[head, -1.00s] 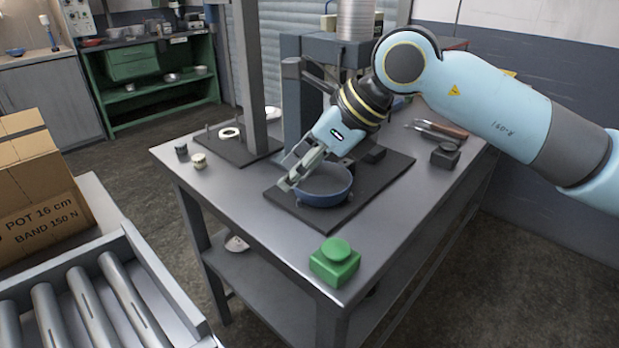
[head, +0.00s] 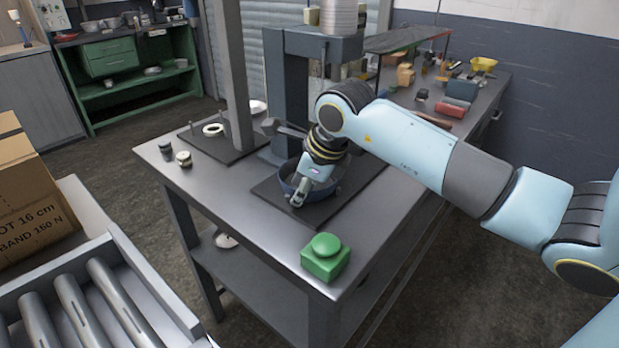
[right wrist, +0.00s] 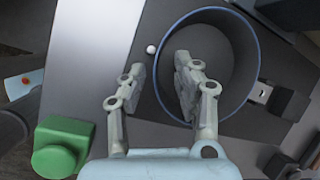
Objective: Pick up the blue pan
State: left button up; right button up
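The blue pan (head: 322,193) sits upright on a dark plate (head: 345,207) on the metal table. It also shows in the right wrist view (right wrist: 228,55) as a round grey inside with a blue rim. My right gripper (head: 298,198) is at the pan's near-left rim. In the right wrist view my right gripper (right wrist: 160,75) is open, with one finger outside the pan and the other over its inside, the wall between them. A gap shows between the fingers and the wall. My arm hides part of the pan in the head view. My left gripper is out of view.
A green button box (head: 325,262) stands at the table's near corner. A grey press frame (head: 290,95) rises behind the pan. Roller conveyor (head: 120,300) and cardboard box (head: 30,205) are at left. The table's left front is mostly clear.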

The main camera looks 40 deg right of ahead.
jog(key=shift+w+f, duration=0.1)
jog(key=shift+f, duration=0.05)
grip_shut()
dwell(0.6)
